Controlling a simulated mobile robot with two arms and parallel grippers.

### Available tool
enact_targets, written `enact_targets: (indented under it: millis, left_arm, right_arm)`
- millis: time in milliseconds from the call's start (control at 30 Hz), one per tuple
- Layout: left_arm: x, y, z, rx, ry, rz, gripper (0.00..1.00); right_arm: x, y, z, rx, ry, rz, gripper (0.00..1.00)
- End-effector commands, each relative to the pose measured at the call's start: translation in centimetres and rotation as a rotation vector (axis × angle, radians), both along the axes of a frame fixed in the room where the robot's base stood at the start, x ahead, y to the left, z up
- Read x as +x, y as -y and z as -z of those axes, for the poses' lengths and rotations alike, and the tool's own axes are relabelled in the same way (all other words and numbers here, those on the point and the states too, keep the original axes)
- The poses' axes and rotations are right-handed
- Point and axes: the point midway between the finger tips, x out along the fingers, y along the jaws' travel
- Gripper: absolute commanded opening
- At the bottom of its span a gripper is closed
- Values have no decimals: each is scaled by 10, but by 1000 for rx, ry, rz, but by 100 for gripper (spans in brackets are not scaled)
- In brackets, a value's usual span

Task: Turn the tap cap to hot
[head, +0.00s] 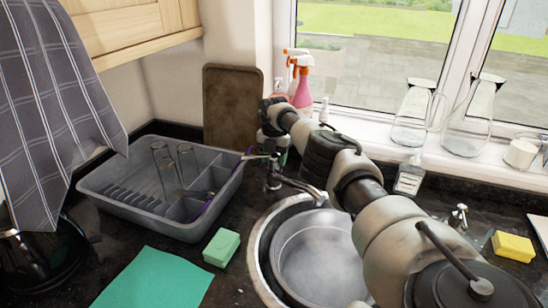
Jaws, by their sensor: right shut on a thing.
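The tap (273,180) is a chrome mixer at the back edge of the round sink, with its spout reaching right over the bowl. My right arm comes in from the lower right and stretches across the sink to the tap. My right gripper (268,140) is at the top of the tap, shut on the tap cap (262,156). The dark wrist hides part of the grip, so the finger contact is small and hard to see. A short lever end of the cap points left. My left gripper is not in view.
A grey dish rack (130,203) with glasses stands left of the tap. A green sponge (222,248) and teal cloth (150,280) lie in front. A pan sits in the sink (262,262). Spray bottles (302,88), a brown board (232,105) and a soap bottle (409,176) stand behind.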

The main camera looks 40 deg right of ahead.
Motion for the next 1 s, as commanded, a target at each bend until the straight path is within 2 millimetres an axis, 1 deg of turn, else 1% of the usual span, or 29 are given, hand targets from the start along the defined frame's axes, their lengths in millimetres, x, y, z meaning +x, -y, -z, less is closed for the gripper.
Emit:
enact_targets:
  millis: [33, 867, 900, 967, 1000]
  left_arm:
    - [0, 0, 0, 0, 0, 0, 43]
    - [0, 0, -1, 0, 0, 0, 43]
    - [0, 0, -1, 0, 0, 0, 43]
    - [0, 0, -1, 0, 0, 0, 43]
    - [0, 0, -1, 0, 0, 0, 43]
  right_arm:
    - [-1, -2, 3, 4, -8, 7, 9]
    - [-1, -3, 4, 4, -9, 35, 9]
    - [-1, -3, 4, 4, -9, 35, 56]
    - [-1, -2, 4, 3, -9, 35, 65]
    - [-1, -2, 3, 4, -8, 35, 71]
